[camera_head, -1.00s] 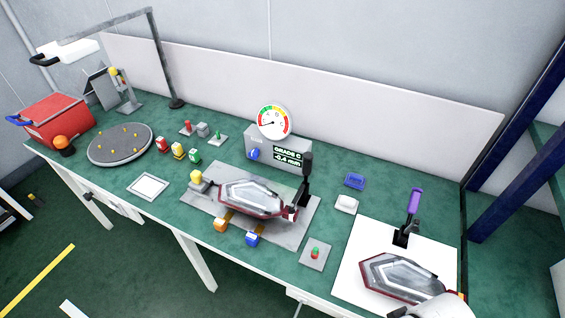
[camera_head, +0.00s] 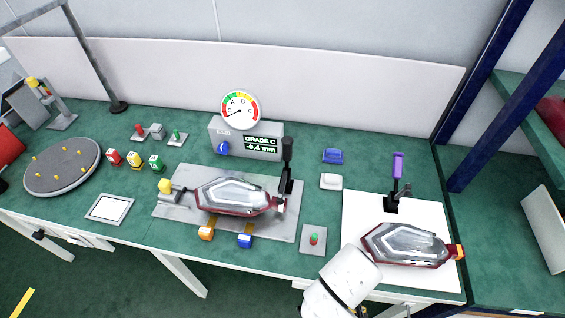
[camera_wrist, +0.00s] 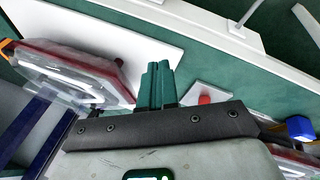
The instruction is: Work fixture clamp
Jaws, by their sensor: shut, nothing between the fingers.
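A tail lamp (camera_head: 235,197) lies on the grey fixture plate (camera_head: 275,222). An upright black-handled toggle clamp (camera_head: 287,165) stands at that lamp's right end, and a yellow-topped post (camera_head: 166,187) stands near its left end. A second toggle clamp with a purple handle (camera_head: 397,166), also upright, stands on a white board (camera_head: 362,212) behind another lamp (camera_head: 405,246). In the wrist view my gripper (camera_wrist: 158,72) is shut and empty, with that lamp (camera_wrist: 65,70) to its left. My white arm enters the head view from below; its fingers cannot be made out there.
Orange (camera_head: 206,233) and blue (camera_head: 245,241) blocks sit at the fixture's front edge. A gauge box (camera_head: 262,137) reads "GRADE C -0.4 mm". A round grey tray (camera_head: 62,180) is at left.

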